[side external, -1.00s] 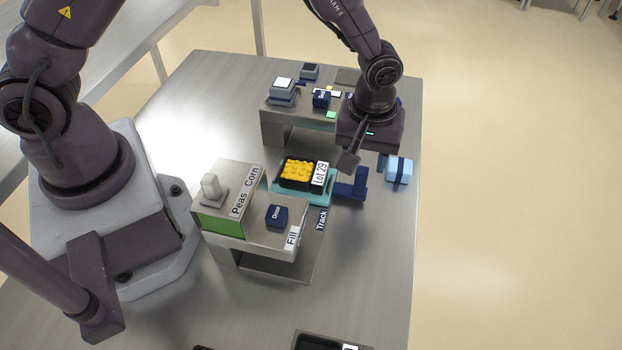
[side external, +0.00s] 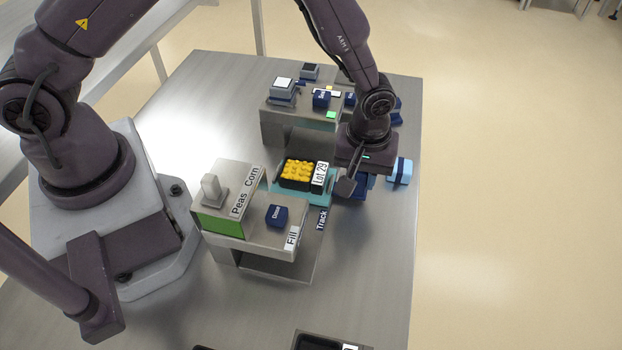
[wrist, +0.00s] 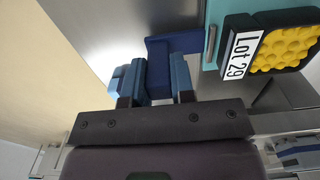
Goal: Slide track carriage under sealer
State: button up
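The turquoise track carriage (side external: 318,197) stands between the Fill station and the rear stand. It bears a black tray (side external: 289,184) of yellow pieces with a "Lot 29" label. The carriage edge (wrist: 212,52) and tray (wrist: 256,20) also show in the wrist view. A dark blue handle (wrist: 160,68) joins the carriage's right side. My gripper (side external: 352,190) is low at this handle, mostly hiding it in the side view. In the wrist view my fingers (wrist: 155,98) are spread on either side of the handle. Whether they touch it is unclear.
The Fill station (side external: 262,215) with a Peas/Corn box (side external: 235,188) stands in front of the carriage. A rear metal stand (side external: 285,125) carries several small blocks. A light blue block (side external: 401,172) lies right of my gripper. The table's right edge is just beyond.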

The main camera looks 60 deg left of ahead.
jog(key=shift+w+a, duration=4.95)
jog(key=shift+a, duration=0.05)
jog(key=o, duration=0.8)
jog(key=shift+c, duration=0.2)
notch_tip(320, 180, up, 7)
